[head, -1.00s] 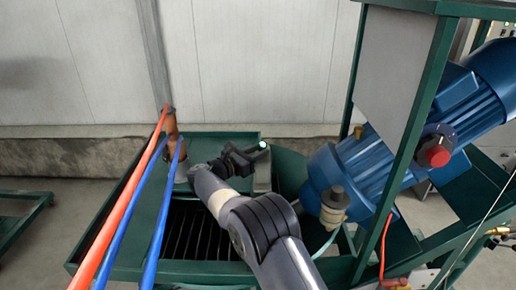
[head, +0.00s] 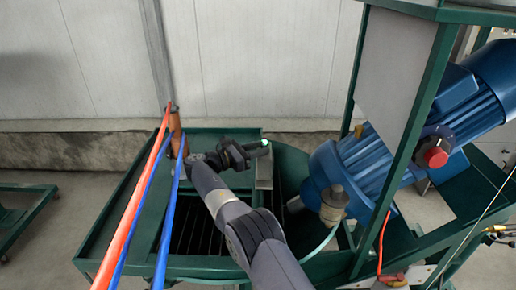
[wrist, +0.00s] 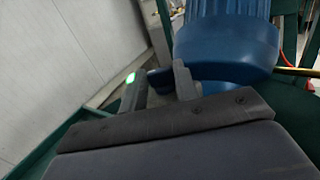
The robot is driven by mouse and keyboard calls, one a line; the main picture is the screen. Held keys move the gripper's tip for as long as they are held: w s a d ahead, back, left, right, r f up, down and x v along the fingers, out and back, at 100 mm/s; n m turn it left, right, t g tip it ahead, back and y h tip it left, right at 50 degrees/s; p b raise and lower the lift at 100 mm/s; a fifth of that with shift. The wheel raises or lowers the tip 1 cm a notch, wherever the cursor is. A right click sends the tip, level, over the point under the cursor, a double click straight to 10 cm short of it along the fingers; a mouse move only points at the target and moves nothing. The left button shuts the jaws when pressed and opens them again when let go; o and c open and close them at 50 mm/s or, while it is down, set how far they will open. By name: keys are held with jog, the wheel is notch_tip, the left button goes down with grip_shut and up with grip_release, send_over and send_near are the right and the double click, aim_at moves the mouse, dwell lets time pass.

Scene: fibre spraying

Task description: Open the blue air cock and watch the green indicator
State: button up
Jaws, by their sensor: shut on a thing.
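My gripper (head: 246,154) is at the middle of the head view, over the back part of the green frame. In the wrist view its two grey fingers (wrist: 160,80) are shut on a small dark blue piece (wrist: 160,77), which appears to be the blue air cock. The fingers hide most of it, so its turn angle cannot be told. The green indicator (head: 264,142) glows beside the fingertips in the head view. It also shows bright green by the left finger in the wrist view (wrist: 131,78).
A big blue motor (head: 375,150) with a red knob (head: 435,156) stands to the right of my gripper. Red (head: 130,210) and blue hoses (head: 168,230) run along the left. A pale wall (head: 260,60) is behind. A dark grating lies below my arm.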

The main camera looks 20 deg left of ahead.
jog(key=shift+r, duration=0.1)
jog(key=o, duration=1)
